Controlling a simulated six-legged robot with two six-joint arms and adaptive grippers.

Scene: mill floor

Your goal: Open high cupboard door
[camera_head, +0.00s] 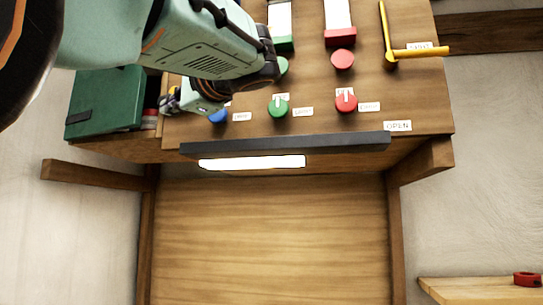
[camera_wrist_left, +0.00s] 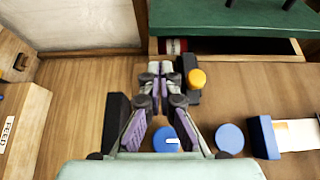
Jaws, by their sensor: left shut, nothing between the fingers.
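The green cupboard door (camera_head: 103,102) is at the left of the wooden unit in the head view, standing out from it. Its green panel (camera_wrist_left: 235,17) also crosses the top of the left wrist view. Below it is a dark opening with a red and white item (camera_wrist_left: 175,46) inside. My left gripper (camera_head: 172,101) is at the unit's left edge, partly hidden by its own wrist. In the left wrist view its fingertips (camera_wrist_left: 154,68) are together and empty, just below the opening. I cannot tell whether they touch the door. My right gripper is out of view.
The wooden panel carries a blue knob (camera_head: 218,116), green knob (camera_head: 278,107), red knob (camera_head: 346,101) and yellow lever (camera_head: 420,51). An orange knob (camera_wrist_left: 197,77) is close beside the fingertips. A dark bar (camera_head: 290,143) edges the front. A shelf (camera_head: 470,290) is at lower right.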

